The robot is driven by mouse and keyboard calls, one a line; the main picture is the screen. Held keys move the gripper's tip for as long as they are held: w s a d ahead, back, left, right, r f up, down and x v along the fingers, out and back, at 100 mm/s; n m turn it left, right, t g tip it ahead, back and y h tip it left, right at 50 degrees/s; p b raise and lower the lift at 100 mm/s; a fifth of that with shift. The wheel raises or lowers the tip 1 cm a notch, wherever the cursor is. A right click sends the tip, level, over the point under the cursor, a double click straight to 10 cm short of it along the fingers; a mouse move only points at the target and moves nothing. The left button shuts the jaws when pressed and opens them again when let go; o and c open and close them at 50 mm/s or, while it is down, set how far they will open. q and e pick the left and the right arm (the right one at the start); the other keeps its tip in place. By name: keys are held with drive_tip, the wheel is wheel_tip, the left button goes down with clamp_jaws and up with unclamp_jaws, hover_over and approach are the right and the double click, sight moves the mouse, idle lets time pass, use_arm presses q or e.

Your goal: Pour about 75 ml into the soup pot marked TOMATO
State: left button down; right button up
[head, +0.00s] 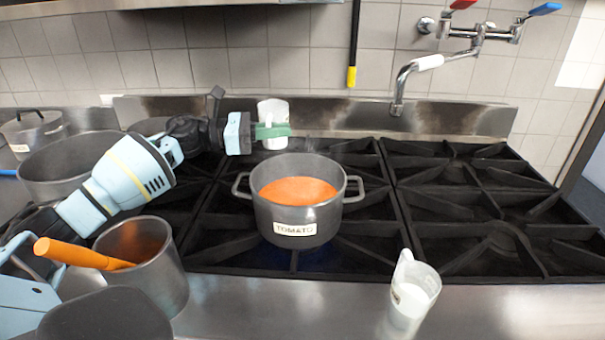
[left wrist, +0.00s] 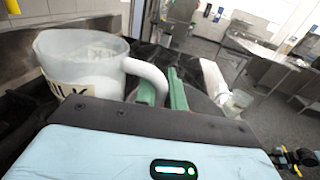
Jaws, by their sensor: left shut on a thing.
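The grey soup pot marked TOMATO (head: 296,229) stands upright on the stove in the head view, with orange-red soup (head: 297,191) inside. My left gripper (head: 272,131) is shut on the handle of a translucent white jug (head: 272,108). It holds the jug roughly upright behind the pot, slightly left of its middle, apart from the rim. In the left wrist view, the jug (left wrist: 82,58) has a partly visible label ending in "ILK", and its handle is at the green fingers (left wrist: 163,92). My right gripper is not in view.
A second jug (head: 412,293) with white contents stands on the front counter. A metal container (head: 160,275) with an orange-handled tool (head: 80,254) is at front left. A large pot (head: 62,168) stands at left. A tap (head: 405,82) overhangs the back. The right burners (head: 470,200) are clear.

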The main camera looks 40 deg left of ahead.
sight(281, 140)
use_arm(q)
drive_tip(key=shift+s, duration=0.1)
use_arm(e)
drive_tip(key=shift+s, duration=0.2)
